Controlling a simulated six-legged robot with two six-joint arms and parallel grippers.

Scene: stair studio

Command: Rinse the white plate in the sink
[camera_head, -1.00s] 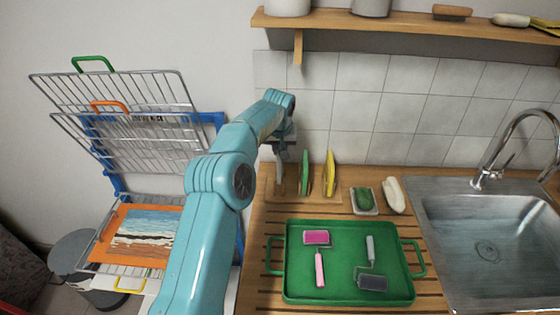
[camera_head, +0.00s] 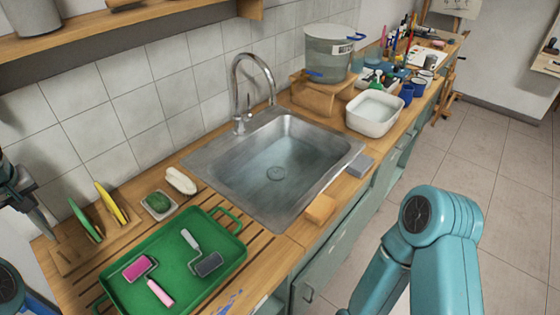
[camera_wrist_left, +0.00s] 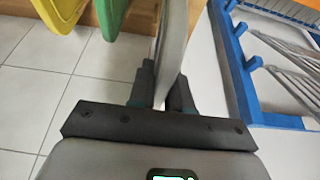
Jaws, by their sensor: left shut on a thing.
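My left gripper (camera_head: 14,202) is at the left edge of the head view, over the left end of the wooden plate rack (camera_head: 72,258). In the left wrist view the gripper (camera_wrist_left: 163,88) is shut on the pale white plate (camera_wrist_left: 172,45), seen edge-on between its fingers. Whether the plate still rests in the rack cannot be told. The steel sink (camera_head: 290,150) is right of the rack, beyond the green tray; its basin holds no dishes. The tap (camera_head: 240,85) arches over its back edge. My right arm shows at the lower right; its gripper is out of view.
A green plate (camera_head: 85,220) and a yellow plate (camera_head: 110,203) stand beside the gripper. A green tray (camera_head: 232,262) with two paint rollers lies before the rack. A shelf (camera_head: 130,30) hangs above.

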